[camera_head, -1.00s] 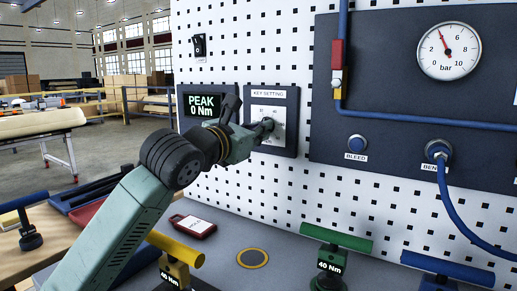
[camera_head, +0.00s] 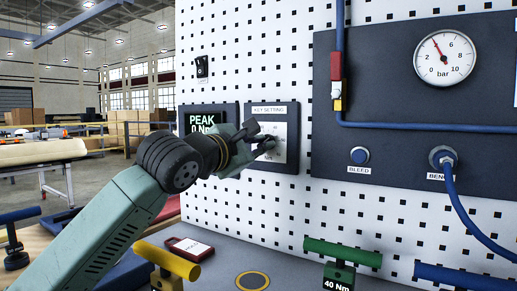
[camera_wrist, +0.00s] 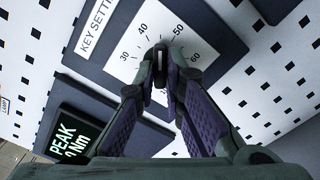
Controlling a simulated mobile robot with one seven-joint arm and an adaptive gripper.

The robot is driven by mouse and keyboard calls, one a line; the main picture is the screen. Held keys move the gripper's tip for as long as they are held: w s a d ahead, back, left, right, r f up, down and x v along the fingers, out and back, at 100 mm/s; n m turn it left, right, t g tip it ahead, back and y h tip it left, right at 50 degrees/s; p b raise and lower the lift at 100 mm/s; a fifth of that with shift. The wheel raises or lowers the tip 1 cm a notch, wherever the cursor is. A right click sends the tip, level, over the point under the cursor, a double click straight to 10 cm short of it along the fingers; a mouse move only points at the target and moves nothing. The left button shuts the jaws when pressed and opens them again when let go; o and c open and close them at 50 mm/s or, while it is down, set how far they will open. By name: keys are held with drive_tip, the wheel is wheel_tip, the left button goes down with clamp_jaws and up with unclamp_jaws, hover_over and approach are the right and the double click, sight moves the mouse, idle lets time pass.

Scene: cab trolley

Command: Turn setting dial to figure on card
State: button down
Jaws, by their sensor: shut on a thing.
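The setting dial sits on a white scale plate (camera_wrist: 132,64) marked 30, 40, 50 and 60, on a dark panel (camera_head: 292,165) labelled KEY SETTING. My gripper (camera_head: 263,143) reaches the plate from the left. In the wrist view my gripper (camera_wrist: 162,72) is shut on the dial's knob, and the fingers hide most of it.
A PEAK display (camera_head: 201,121) reading 0 Nm is left of the dial, close to my wrist. A gauge panel (camera_head: 400,105) with a blue hose is at the right. Green (camera_head: 343,251), yellow and blue-handled tools stand along the bench front.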

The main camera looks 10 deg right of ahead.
idle(0.4)
drive_tip(key=c, duration=1.7)
unclamp_jaws()
drive_tip(key=v, duration=1.2)
drive_tip(key=shift+r, duration=0.1)
